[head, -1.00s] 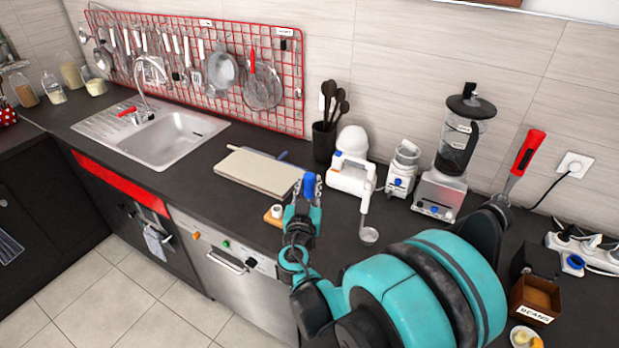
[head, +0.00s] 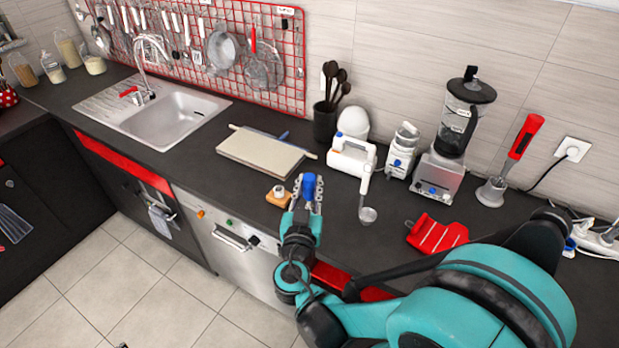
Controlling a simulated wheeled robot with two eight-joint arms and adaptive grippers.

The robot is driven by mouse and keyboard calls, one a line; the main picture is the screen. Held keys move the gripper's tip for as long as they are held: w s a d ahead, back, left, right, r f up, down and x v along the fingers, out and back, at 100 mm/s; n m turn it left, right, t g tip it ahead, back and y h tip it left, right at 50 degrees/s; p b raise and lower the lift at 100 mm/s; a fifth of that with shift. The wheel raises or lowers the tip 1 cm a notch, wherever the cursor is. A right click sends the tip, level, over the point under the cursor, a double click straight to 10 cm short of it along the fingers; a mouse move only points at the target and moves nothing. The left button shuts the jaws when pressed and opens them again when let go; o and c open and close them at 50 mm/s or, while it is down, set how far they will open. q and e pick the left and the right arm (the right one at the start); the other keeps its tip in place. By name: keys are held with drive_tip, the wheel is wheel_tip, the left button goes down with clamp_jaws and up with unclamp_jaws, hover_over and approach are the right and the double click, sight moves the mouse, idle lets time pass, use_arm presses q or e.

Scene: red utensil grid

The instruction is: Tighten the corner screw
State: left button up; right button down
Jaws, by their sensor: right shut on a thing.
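The red wire utensil grid (head: 303,62) hangs on the tiled wall at the upper left, with pans, ladles and other utensils on it. Its top edge is cut off by the picture. The corner screw is too small to make out. My right gripper (head: 308,193) is over the front part of the counter and points toward the wall. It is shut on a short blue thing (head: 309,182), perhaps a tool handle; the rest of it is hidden. The gripper is well apart from the grid. My left gripper is not in view.
The sink (head: 170,120) is left.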

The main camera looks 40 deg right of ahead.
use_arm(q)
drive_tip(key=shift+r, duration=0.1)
use_arm(e)
drive_tip(key=shift+s+a, duration=0.2)
idle(0.4)
drive_tip(key=a, duration=0.1)
drive_tip(key=s+a, duration=0.1)
drive_tip(key=a, duration=0.1)
drive_tip(key=shift+s+a, duration=0.25)
drive_tip(key=shift+a, duration=0.1)
idle(0.3)
